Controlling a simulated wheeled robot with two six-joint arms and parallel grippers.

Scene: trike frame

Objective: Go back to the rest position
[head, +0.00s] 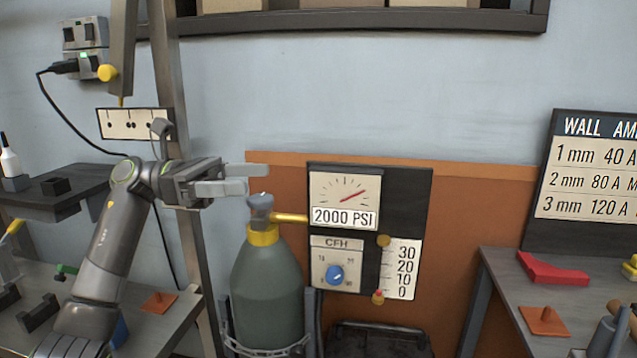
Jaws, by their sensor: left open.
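My left gripper (262,179) is at the end of the arm that comes in from the left. Its two pale fingers are apart and point right, with nothing between them. In the picture it is just above the grey valve top (261,205) of the green gas cylinder (266,290); I cannot tell whether they touch. A brass stem runs from the valve to the gauge panel (410,200), which has a 2000 PSI dial (345,195) and a CFH dial with a blue knob (334,274). My right gripper is not in view.
A metal post (172,90) rises behind my left arm. A workbench (150,325) and dark shelf (60,205) are at left. Another table (510,285) at right holds a red angled piece (552,270) and an orange piece (545,320). A wall chart (590,170) stands behind it.

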